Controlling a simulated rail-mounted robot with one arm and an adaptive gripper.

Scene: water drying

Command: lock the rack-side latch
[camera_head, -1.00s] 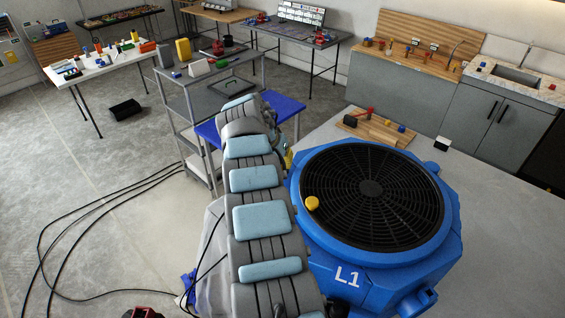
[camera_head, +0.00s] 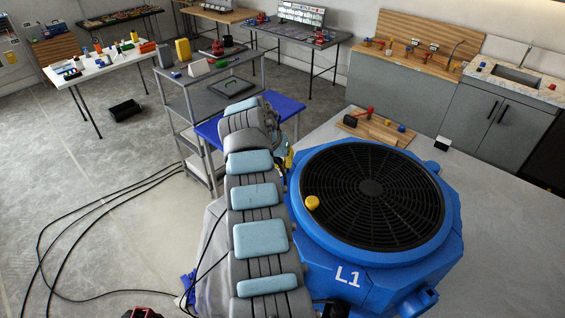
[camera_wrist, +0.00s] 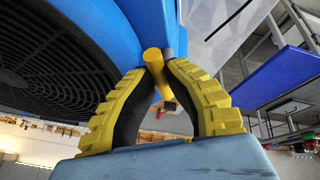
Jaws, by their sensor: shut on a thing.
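The latch shows in the wrist view as a yellow bar-like handle (camera_wrist: 157,72) beside the blue housing (camera_wrist: 155,22), next to a small grey part. My gripper (camera_wrist: 156,67) has yellow ribbed fingers with black inner pads, closed around the yellow handle near their tips. In the head view my gripper is mostly hidden behind my arm; only a bit of yellow (camera_head: 289,159) shows at the machine's far left side. The blue machine marked L1 (camera_head: 385,277) has a round black grille (camera_head: 372,235) with a yellow knob (camera_head: 312,202) on its left edge.
A blue-topped table (camera_head: 284,108) and a grey shelf cart (camera_head: 183,103) stand beyond my arm. A wooden board with small items (camera_head: 378,131) lies behind the machine on the grey surface. Black cables (camera_head: 62,222) lie on the floor at left.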

